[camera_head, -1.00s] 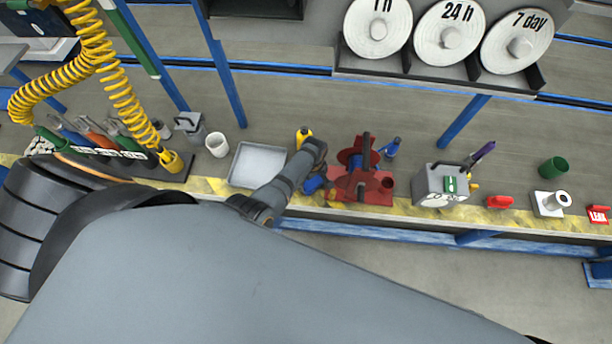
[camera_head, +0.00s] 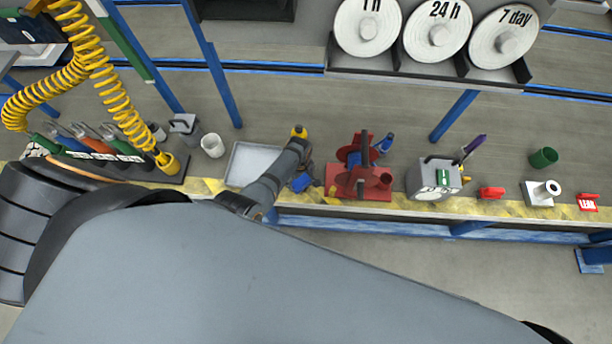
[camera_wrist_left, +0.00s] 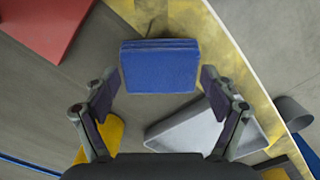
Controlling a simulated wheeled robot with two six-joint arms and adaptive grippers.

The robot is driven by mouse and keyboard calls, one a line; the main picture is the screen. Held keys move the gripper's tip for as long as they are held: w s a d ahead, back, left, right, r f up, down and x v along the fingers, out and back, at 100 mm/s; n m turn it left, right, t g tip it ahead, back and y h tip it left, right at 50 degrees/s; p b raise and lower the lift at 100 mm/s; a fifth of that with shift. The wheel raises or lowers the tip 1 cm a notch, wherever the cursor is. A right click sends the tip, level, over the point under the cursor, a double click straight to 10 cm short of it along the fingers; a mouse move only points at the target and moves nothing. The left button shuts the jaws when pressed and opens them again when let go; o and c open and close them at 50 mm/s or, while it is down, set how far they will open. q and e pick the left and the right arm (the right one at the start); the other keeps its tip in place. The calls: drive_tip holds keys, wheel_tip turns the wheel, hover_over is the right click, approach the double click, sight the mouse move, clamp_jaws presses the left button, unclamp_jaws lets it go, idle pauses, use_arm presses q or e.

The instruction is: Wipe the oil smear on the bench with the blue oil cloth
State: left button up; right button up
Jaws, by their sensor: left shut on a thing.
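The blue oil cloth (camera_wrist_left: 160,66) is a thick folded pad between the two fingers of my left gripper (camera_wrist_left: 158,88) in the wrist view. The gripper is shut on it. In the head view the cloth (camera_head: 302,183) shows at the bench's front part, just right of my left gripper (camera_head: 298,165), between the grey tray and the red reel stand. The cloth is low over the bench (camera_head: 290,110); I cannot tell whether it touches the surface. I cannot make out the oil smear in either view. My right gripper is not in view.
The grey tray (camera_head: 240,165) is left of the gripper, a yellow bottle (camera_head: 299,132) behind it, and the red reel stand (camera_head: 345,190) to its right. A grey metal box (camera_head: 428,180) stands further right. My own arm covers the lower foreground.

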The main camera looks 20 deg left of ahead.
use_arm(q)
drive_tip(key=shift+s+a+f+p, duration=0.1)
drive_tip(key=shift+s+a+p, duration=0.25)
drive_tip(key=shift+a, duration=0.6)
drive_tip(key=shift+s+a+f+p, duration=0.1)
drive_tip(key=shift+s+a+p, duration=0.15)
drive_tip(key=shift+a, duration=0.65)
drive_tip(key=shift+r, duration=0.15)
drive_tip(key=d, duration=0.1)
drive_tip(key=w+d, duration=0.1)
drive_tip(key=d, duration=0.1)
drive_tip(key=shift+d+f+b, duration=0.1)
drive_tip(key=shift+f+b, duration=0.1)
drive_tip(key=shift+b, duration=0.1)
drive_tip(key=shift+w+d, duration=0.1)
drive_tip(key=shift+d, duration=0.8)
drive_tip(key=shift+w+d+b, duration=0.25)
drive_tip(key=shift+d, duration=0.5)
drive_tip(key=shift+w+d+b, duration=0.2)
drive_tip(key=shift+d+b, duration=0.05)
drive_tip(key=shift+d, duration=0.5)
drive_tip(key=shift+r, duration=0.1)
wheel_tip(320, 180, up, 6)
drive_tip(key=p, duration=0.6)
drive_tip(key=shift+a, duration=0.15)
